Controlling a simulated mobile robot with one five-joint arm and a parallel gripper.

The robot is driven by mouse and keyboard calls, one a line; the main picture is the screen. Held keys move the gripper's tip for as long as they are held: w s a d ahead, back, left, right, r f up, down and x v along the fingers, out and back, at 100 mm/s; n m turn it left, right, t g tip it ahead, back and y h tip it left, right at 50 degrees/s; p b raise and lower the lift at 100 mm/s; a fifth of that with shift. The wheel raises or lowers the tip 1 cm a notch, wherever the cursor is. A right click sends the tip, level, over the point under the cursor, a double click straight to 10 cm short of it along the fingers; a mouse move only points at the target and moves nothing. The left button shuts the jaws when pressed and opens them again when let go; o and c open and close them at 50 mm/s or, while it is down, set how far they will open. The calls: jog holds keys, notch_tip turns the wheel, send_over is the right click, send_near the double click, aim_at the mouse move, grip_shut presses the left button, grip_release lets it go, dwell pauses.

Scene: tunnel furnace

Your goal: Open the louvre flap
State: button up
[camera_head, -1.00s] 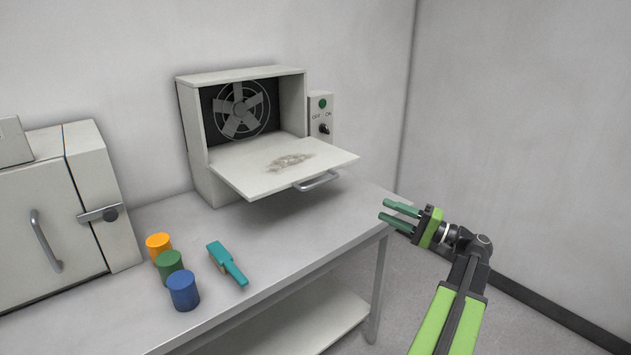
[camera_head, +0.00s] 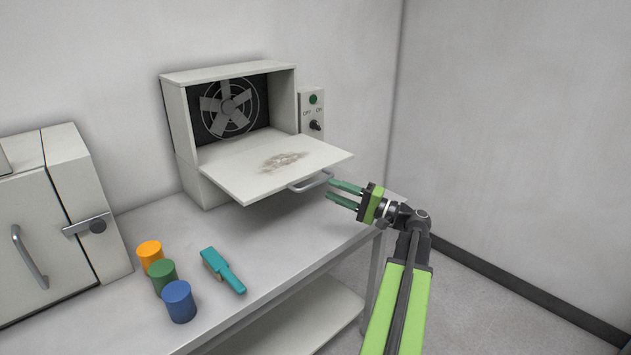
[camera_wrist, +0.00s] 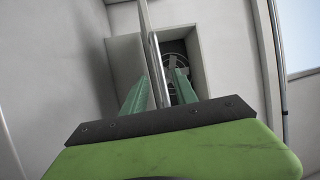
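A pale box with a fan (camera_head: 229,106) inside stands on the bench against the wall. Its front flap (camera_head: 240,177) is down, lying about level, with a grey-brown smudge on its upper face. A silver bar handle (camera_head: 311,184) is on the flap's front edge. My gripper (camera_head: 331,189) is open and empty, just right of the handle. In the wrist view, the handle bar (camera_wrist: 158,68) appears between my two fingers (camera_wrist: 157,92). I cannot tell whether they touch it. The fan opening (camera_wrist: 178,62) shows behind.
A control box (camera_head: 312,111) with a green button and OFF/ON knob is right of the fan box. A latched cabinet (camera_head: 60,220) stands left.

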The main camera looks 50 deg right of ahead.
aim_at(317, 181)
jog(key=x, duration=0.6)
jog(key=shift+w+p, duration=0.2)
jog(key=shift+p, duration=0.2)
grip_shut()
dwell(0.9)
